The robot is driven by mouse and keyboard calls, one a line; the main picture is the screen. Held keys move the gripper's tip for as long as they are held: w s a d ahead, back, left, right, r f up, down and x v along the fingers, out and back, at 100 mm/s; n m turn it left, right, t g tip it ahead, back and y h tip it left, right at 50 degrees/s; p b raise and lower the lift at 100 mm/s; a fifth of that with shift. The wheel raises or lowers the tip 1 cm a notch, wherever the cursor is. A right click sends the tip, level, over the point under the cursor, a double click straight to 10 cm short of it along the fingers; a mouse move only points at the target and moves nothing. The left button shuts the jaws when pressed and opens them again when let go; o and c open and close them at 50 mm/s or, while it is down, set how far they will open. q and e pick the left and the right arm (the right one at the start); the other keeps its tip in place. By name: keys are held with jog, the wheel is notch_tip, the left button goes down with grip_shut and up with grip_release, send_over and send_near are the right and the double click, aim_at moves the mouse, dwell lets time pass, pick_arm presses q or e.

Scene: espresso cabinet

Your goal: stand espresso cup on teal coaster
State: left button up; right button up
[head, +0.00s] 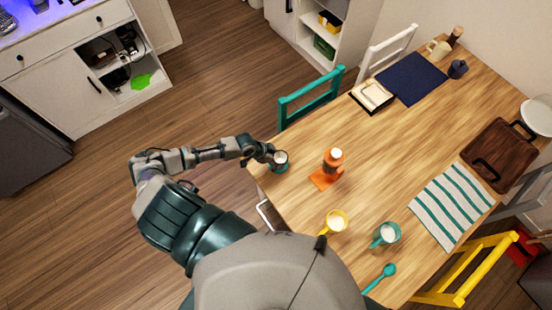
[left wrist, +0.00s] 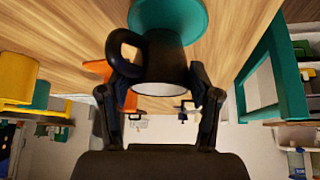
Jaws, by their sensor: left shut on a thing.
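The espresso cup (head: 281,157) is dark outside with a pale inside, and shows at the near left edge of the table. In the left wrist view the cup (left wrist: 165,58) is between my finger pads, its handle to the left and its pale rim away from the table. The teal coaster (head: 280,170) is on the wood under the cup; it also shows in the left wrist view (left wrist: 168,14) at the cup's base end. I cannot tell whether base and coaster touch. My left gripper (head: 271,154) is shut on the cup. My right gripper is out of view.
An orange bottle (head: 333,163) stands on an orange coaster (head: 320,181) to the right. A yellow cup (head: 336,222), a teal cup (head: 388,233) and a teal spoon (head: 382,276) are nearer. A teal chair (head: 312,98) stands at the table's far left side.

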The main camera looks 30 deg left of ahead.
pick_arm(q)
jog(key=shift+f, duration=0.4)
jog(key=shift+a+f, duration=0.1)
jog(key=shift+a, duration=0.25)
jog(key=o, duration=1)
jog(key=shift+a+f, duration=0.1)
jog(key=shift+a, duration=0.1)
jog(key=shift+c, duration=0.2)
jog(key=shift+o, duration=1.2)
jog(key=shift+a+f, duration=0.1)
jog(key=shift+a, duration=0.15)
jog(key=shift+d+r, duration=0.2)
jog(key=shift+d, duration=0.05)
jog(key=shift+s+r, duration=0.2)
jog(key=shift+r, duration=0.15)
jog(key=v, duration=1.1)
jog(key=shift+s, duration=0.15)
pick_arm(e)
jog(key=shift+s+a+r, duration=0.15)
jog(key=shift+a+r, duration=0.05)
